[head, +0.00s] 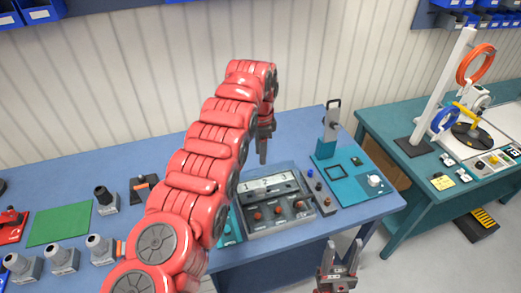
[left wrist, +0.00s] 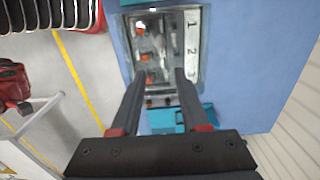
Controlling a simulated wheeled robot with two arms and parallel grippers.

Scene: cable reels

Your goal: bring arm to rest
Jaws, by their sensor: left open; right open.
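My left arm, red and segmented, reaches up across the middle of the head view and bends down at its far end. Its gripper (head: 263,152) hangs above the blue bench, behind the grey panel (head: 253,227) marked 1, 2, 3. In the left wrist view the left gripper (left wrist: 157,76) has its two fingers apart with nothing between them, and the panel (left wrist: 190,72) lies below and beyond the tips. My right gripper (head: 338,262) is open and empty at the bottom of the head view, over the floor just off the bench's front edge.
The blue bench (head: 296,140) carries a teal fixture (head: 345,180) right of the panel, and a green mat (head: 60,226) with several grey fittings at left. A green table (head: 420,190) with orange (head: 476,64) and blue (head: 445,120) cable coils stands at right.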

